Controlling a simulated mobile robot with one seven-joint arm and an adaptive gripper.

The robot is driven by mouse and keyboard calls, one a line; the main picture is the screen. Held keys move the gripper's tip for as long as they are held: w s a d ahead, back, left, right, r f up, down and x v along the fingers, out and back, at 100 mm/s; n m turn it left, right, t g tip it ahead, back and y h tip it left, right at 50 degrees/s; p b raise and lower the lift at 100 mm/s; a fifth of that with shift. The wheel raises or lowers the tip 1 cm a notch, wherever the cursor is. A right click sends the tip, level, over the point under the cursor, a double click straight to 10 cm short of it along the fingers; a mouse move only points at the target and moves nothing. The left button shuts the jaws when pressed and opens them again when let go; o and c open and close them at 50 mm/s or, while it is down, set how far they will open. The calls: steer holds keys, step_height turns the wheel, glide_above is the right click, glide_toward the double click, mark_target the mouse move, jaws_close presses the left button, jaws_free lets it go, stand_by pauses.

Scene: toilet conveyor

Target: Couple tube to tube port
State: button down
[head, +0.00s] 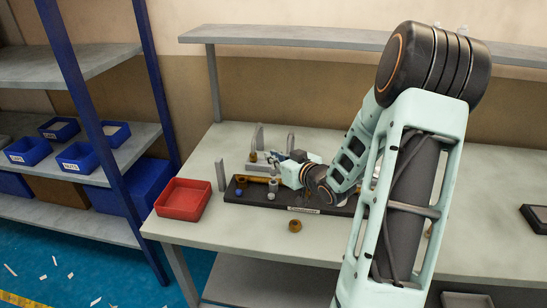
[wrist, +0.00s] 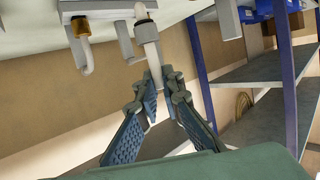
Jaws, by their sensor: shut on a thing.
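In the wrist view my gripper (wrist: 157,88) is closed around the lower end of a pale, slightly bent tube (wrist: 149,42). The tube's far end runs up to a grey fitting (wrist: 125,14) at the top edge; I cannot tell whether it is seated there. To the left hangs a pale hooked tube with a brass-coloured collar (wrist: 81,27). Which part is the tube port is unclear. In the head view my gripper (head: 287,160) is over the left part of a black fixture board (head: 303,209), and my arm hides much of the board. The held tube cannot be made out there.
A red bin (head: 183,199) stands left of the board. A brass-coloured ring (head: 295,225) lies on the table in front. Grey uprights (head: 259,137) stand behind the board. A shelf (head: 300,36) spans the back. Blue bins (head: 28,150) are on a rack at left.

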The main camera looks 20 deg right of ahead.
mark_target(274, 167)
steer(key=shift+f, duration=0.2)
steer(key=shift+f+b, duration=0.35)
steer(key=shift+b, duration=0.1)
steer(key=shift+f+b, duration=1.2)
steer(key=shift+f, duration=0.15)
steer(key=c, duration=2)
jaws_free()
steer(key=v, duration=1.2)
